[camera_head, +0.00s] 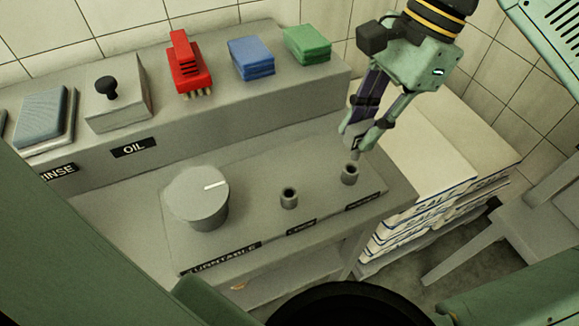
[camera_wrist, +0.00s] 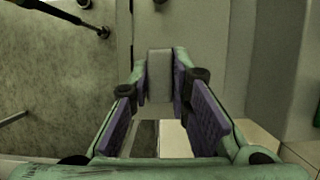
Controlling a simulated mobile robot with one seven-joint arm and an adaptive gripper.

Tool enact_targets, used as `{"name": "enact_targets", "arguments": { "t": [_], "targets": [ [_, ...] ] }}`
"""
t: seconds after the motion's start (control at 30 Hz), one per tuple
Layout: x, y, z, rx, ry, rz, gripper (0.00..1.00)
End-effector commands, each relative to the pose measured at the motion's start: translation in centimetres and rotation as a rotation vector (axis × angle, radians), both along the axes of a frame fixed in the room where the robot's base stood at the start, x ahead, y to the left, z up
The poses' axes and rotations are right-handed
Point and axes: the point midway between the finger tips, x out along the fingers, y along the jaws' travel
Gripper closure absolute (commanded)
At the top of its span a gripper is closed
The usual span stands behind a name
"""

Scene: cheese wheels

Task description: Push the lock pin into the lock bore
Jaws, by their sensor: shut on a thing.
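My gripper (camera_head: 362,136) reaches down over the right end of the grey control panel (camera_head: 250,218). It is shut on a grey block-like piece, which I take to be the lock pin; this piece shows between the fingertips in the wrist view (camera_wrist: 160,76). The right socket (camera_head: 349,175) is just below my fingertips; the left socket (camera_head: 289,198) is free. Their labels are too small to read, so I cannot tell by name which is the lock bore. The fingers hide the pin's lower end.
A large round knob (camera_head: 200,200) stands left of the sockets. The raised back ledge holds a red brush (camera_head: 186,65), blue cloths (camera_head: 251,58), green cloths (camera_head: 307,45) and an OIL box (camera_head: 118,92). White stacked sacks (camera_head: 440,155) stand right of the bench.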

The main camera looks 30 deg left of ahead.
Motion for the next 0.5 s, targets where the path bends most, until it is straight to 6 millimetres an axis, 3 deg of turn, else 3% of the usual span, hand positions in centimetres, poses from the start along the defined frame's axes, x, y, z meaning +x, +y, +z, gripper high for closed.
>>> {"name": "enact_targets", "arguments": {
  "t": [0.5],
  "targets": [
    [0.0,0.0,2.6,0.001,0.001,0.000,1.00]
  ]
}}
